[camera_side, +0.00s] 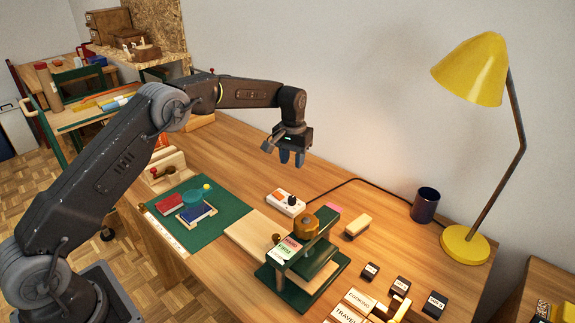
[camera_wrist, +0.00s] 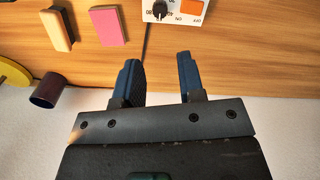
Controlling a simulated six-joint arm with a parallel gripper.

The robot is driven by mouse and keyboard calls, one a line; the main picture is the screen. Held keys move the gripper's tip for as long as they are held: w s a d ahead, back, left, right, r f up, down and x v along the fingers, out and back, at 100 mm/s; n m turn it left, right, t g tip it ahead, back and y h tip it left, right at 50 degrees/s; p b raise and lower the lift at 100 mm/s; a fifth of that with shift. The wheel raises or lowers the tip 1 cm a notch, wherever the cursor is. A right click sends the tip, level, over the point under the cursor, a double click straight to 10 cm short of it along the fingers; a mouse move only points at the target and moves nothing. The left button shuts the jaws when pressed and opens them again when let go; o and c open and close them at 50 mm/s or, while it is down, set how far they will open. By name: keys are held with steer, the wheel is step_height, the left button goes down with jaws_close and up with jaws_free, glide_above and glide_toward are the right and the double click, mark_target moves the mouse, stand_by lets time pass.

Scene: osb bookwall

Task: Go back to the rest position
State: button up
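My gripper (camera_side: 291,158) hangs in the air above the wooden table, pointing down, behind the white control box. Its two blue fingers are apart with nothing between them. In the wrist view my gripper (camera_wrist: 158,70) also shows open and empty, with bare table beyond the fingertips. My arm reaches over from the lower left of the side view.
The white control box (camera_side: 286,203) with a dial stands below my gripper. A green press (camera_side: 303,270), labelled blocks (camera_side: 357,299), a dark cup (camera_side: 425,205) and a yellow lamp (camera_side: 465,245) stand to the right. A green mat (camera_side: 221,236) with books lies left.

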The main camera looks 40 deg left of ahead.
steer(key=s+d+r+m+t, duration=0.1)
steer(key=s+d+r+t, duration=0.2)
steer(key=s+r, duration=1.45)
steer(key=s+d+m+t, duration=0.2)
steer(key=s, duration=1.9)
steer(key=shift+s+d+f+t, duration=0.15)
steer(key=shift+s+f+t, duration=0.1)
steer(key=shift+f+t, duration=0.1)
